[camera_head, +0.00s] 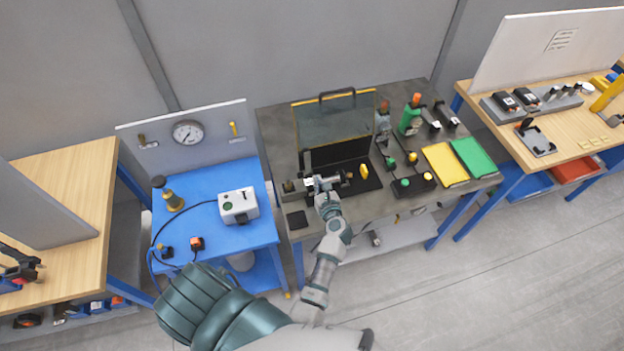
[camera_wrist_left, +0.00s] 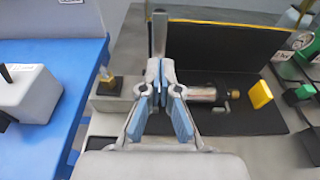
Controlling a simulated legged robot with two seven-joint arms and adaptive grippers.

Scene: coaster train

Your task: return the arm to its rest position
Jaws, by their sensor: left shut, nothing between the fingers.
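My left arm reaches from the bottom of the head view to the dark workbench (camera_head: 277,128). My left gripper (camera_head: 327,184) is at the front of the bench, over a metal cylindrical fixture (camera_head: 297,187). In the left wrist view the gripper (camera_wrist_left: 165,98) has its blue-padded fingers together with nothing held. The metal cylinder (camera_wrist_left: 203,94) lies just behind and right of the fingers; I cannot tell whether they touch it. The fingers hide part of the fixture. My right gripper is not in view.
A clear guard panel with yellow edges (camera_head: 338,120) stands behind the gripper. A yellow knob (camera_head: 364,171) is close on the right. A blue table (camera_head: 190,235) with a grey box (camera_head: 238,206) is on the left. Open floor (camera_head: 480,300) lies at the lower right.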

